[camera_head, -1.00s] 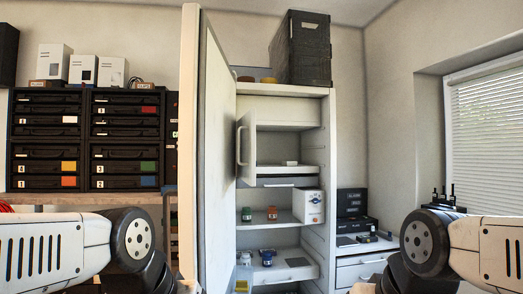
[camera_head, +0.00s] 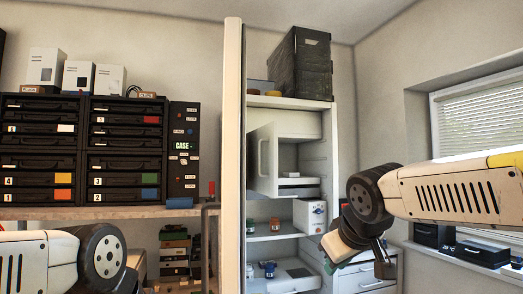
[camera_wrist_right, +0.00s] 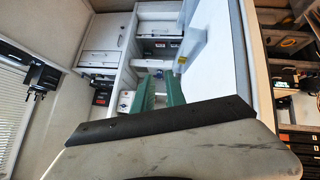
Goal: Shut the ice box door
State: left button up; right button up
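The ice box is the upper compartment of the white cabinet. Its small white door (camera_head: 263,160), with an upright handle, stands swung open at the compartment's left side. The ice box door cannot be made out there. My left arm shows at the lower left of the head view; its gripper is out of view.
The tall cabinet door (camera_head: 233,150) stands open, nearly edge-on, left of the shelves. A white box (camera_head: 310,215) and small jars stand on the shelf below the ice box. A black crate (camera_head: 303,65) sits on top. Drawers (camera_head: 365,278) stand to the right.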

jog(key=w+r+n+t, duration=0.1)
jog(key=w+r, duration=0.3)
jog(key=w+a+r+n+t, duration=0.1)
jog(key=w+r+n, duration=0.1)
jog(key=w+r, duration=0.2)
jog(key=w+r+n+t, duration=0.1)
jog(key=w+r+n, duration=0.1)
jog(key=w+r, duration=0.2)
jog(key=shift+w+a+t+h, duration=0.3)
jog(key=shift+w+a+h, duration=0.1)
grip_shut()
jog(key=n+t+y, duration=0.2)
jog(key=n+t, duration=0.3)
jog(key=n, duration=0.4)
send_near(267, 145)
jog(key=w, duration=0.2)
jog(key=w+a, duration=0.1)
jog(key=w, duration=0.1)
jog(key=shift+w+a+f, duration=0.1)
jog(key=shift+w+f, duration=0.05)
jog(key=shift+f, duration=0.05)
